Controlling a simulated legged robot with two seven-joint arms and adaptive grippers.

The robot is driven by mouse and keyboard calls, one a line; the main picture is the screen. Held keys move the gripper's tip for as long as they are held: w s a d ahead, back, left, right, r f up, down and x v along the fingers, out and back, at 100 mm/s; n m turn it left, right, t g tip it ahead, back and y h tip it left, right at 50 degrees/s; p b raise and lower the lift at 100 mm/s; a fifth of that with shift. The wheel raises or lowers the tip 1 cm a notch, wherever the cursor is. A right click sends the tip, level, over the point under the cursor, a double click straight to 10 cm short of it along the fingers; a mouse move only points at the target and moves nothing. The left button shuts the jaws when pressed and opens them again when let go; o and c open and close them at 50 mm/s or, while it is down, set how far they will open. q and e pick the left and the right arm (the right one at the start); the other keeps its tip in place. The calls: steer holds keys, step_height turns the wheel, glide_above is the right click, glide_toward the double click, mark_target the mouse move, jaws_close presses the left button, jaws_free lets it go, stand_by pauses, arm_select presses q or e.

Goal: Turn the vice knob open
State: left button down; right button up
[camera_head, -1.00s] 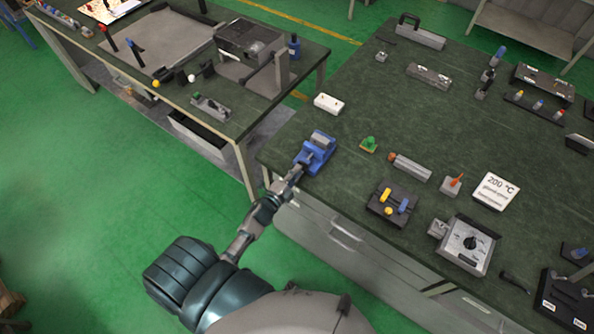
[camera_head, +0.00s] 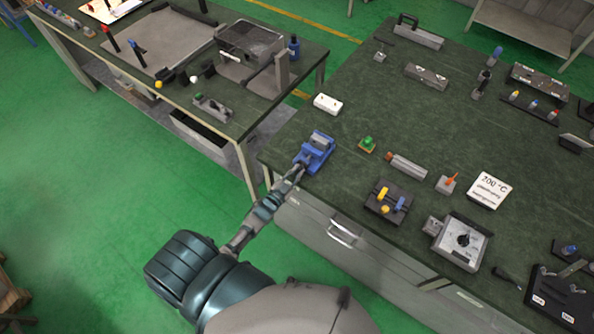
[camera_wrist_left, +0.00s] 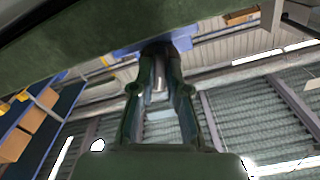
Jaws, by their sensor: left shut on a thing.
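The blue vice (camera_head: 315,152) sits at the near left corner of the right-hand workbench (camera_head: 340,185). My left gripper (camera_head: 298,170) is at the vice's near side, at the bench edge. In the left wrist view, the gripper's two fingers (camera_wrist_left: 160,62) reach up to the underside of the blue vice (camera_wrist_left: 125,50), with their tips close together. The gripper is shut on the vice knob, which the fingers mostly hide. My right gripper is not in view.
A second bench (camera_head: 250,112) stands at the left across a gap.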

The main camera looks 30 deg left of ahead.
arm_select(q)
steer(key=shift+s+f+n+p, duration=0.1)
steer(key=shift+f+n+p, duration=0.1)
steer(key=shift+n, duration=0.85)
steer(key=shift+s+f+n+p, duration=0.1)
steer(key=shift+f+n+p, duration=0.1)
steer(key=shift+n, duration=0.85)
steer(key=shift+d+f, duration=0.1)
steer(key=c, duration=1.3)
jaws_free()
steer(key=shift+c, duration=0.2)
steer(key=shift+o, duration=0.9)
steer(key=shift+w, duration=0.15)
steer(key=shift+r, duration=0.2)
steer(key=s+a, duration=0.1)
steer(key=s, duration=1.1)
steer(key=shift+a, duration=0.1)
